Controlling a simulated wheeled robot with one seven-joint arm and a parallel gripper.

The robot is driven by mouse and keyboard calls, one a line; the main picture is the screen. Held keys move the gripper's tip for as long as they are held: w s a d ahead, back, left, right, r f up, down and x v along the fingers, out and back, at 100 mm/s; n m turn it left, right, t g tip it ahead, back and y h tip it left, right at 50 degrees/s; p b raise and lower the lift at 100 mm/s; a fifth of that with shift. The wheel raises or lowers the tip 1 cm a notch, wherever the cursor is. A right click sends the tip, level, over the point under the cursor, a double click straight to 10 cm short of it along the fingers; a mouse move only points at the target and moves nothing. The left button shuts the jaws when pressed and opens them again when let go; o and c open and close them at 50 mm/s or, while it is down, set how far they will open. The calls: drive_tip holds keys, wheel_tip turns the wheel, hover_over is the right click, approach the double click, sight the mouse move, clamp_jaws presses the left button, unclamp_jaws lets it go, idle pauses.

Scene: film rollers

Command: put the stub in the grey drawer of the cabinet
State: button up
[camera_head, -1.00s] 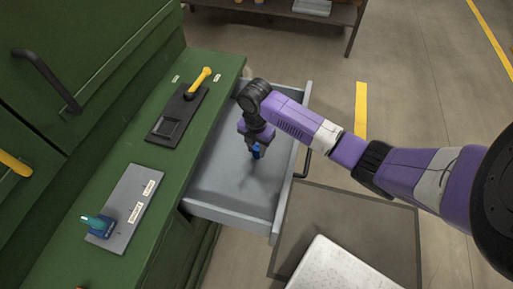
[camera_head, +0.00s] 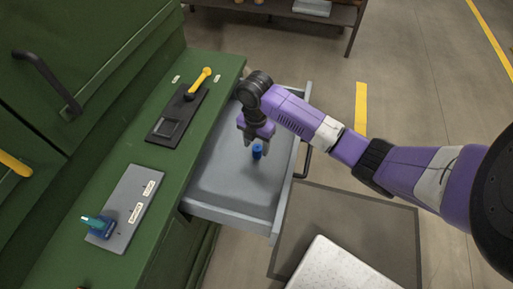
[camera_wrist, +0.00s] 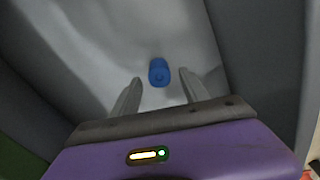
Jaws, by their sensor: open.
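The stub (camera_head: 257,151) is a small blue cylinder inside the open grey drawer (camera_head: 236,217) of the green cabinet (camera_head: 215,70). In the wrist view the stub (camera_wrist: 159,72) lies between and just beyond my fingertips, apart from both fingers. My gripper (camera_head: 253,141) is open and empty above the drawer. In the wrist view my gripper (camera_wrist: 159,76) shows its two fingers spread. Whether the stub rests on the drawer floor or is still falling is hard to tell.
On the cabinet top are a black plate with a yellow-handled tool (camera_head: 203,79) and a grey labelled plate (camera_head: 136,205) with a blue and teal piece (camera_head: 98,225). A white slab (camera_head: 340,268) is at the lower right. The drawer's walls surround my gripper.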

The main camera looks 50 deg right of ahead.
sight(256, 148)
wheel_tip(256, 148, up, 10)
drive_tip(key=shift+f, duration=0.2)
idle(0.6)
